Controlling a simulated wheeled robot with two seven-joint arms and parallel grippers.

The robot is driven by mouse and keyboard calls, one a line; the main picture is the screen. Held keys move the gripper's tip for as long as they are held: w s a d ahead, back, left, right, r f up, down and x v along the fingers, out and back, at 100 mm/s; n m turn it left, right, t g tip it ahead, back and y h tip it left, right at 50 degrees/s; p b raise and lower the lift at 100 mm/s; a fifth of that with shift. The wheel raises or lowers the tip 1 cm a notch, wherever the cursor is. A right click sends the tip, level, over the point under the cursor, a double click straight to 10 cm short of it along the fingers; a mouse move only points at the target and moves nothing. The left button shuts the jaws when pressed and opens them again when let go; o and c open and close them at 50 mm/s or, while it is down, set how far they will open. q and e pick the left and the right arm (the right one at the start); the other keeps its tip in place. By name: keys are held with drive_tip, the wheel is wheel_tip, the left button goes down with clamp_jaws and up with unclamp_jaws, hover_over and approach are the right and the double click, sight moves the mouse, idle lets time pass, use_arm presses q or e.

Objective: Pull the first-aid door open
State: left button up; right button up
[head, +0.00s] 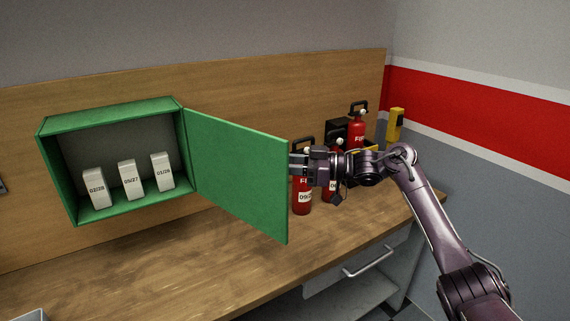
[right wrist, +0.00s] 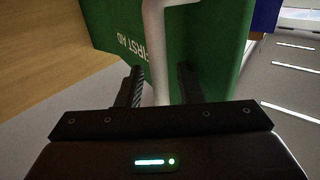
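The green first-aid door (head: 238,175) stands swung well out from its cabinet (head: 42,165), hinged on the cabinet's right side. Its outer face with the white FIRST AID lettering shows in the right wrist view (right wrist: 215,45). A pale bar handle (right wrist: 153,40) is on that face. My right gripper (head: 293,166) is at the door's free edge, on the outer side. In the right wrist view its fingers (right wrist: 162,88) are apart, one on each side of the handle, with gaps visible beside the bar. The head view hides the handle behind the door. My left gripper is out of view.
Three white date-labelled boxes, one of them in the middle (head: 127,180), stand inside the cabinet. Red fire extinguishers (head: 302,199) stand on the wooden bench (head: 150,262) behind my right gripper. A yellow item (head: 396,124) is at the back right. The bench below the cabinet is clear.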

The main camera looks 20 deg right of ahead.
drive_tip(key=shift+s+d, duration=0.1)
drive_tip(key=shift+d, duration=0.1)
drive_tip(key=b+v, duration=0.3)
drive_tip(key=v, duration=0.4)
drive_tip(key=shift+b, duration=0.4)
drive_tip(key=shift+s+d, duration=0.1)
drive_tip(key=shift+d, duration=0.1)
